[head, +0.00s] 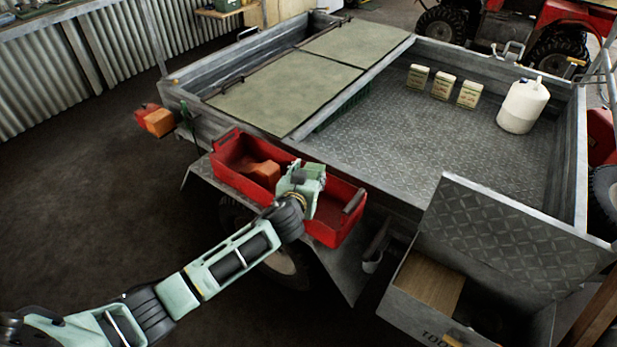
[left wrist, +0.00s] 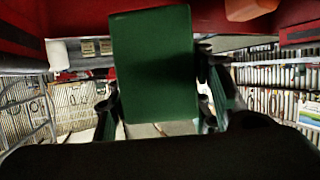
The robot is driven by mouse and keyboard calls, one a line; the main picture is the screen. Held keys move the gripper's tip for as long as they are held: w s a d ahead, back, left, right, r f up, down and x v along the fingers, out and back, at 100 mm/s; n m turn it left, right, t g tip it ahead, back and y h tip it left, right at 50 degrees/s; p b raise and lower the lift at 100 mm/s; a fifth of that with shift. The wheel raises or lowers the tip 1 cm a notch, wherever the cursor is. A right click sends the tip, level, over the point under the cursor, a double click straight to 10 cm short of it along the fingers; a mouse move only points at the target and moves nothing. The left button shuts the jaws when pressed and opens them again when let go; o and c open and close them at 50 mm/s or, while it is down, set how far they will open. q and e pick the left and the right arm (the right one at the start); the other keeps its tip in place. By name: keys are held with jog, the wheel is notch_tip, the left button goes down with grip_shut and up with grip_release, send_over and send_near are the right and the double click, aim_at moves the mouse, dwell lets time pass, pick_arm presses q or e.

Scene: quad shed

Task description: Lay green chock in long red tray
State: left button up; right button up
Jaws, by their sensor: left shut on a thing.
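The long red tray (head: 228,152) sits on the trailer's side ledge in the head view. An orange block (head: 262,173) lies in its left part. My left gripper (head: 306,200) is over the right part of the tray, its fingers partly hidden by the hand. In the left wrist view it is shut on the green chock (left wrist: 155,65), a dark green block held between both fingers. Red tray surfaces (left wrist: 80,18) and the orange block (left wrist: 245,8) show beyond the chock. I cannot tell whether the chock touches the tray. My right gripper is not in view.
The trailer bed (head: 400,130) holds several small boxes and a white jug (head: 523,105). Flat green-grey panels (head: 285,90) cover its left part. An open metal toolbox (head: 500,240) stands at the lower right. A red and orange lamp (head: 158,122) sticks out left of the tray.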

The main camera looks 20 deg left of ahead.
pick_arm(q)
jog(key=shift+f, duration=0.1)
jog(key=shift+f+b, duration=0.55)
jog(key=shift+f, duration=0.05)
jog(key=o, duration=1.4)
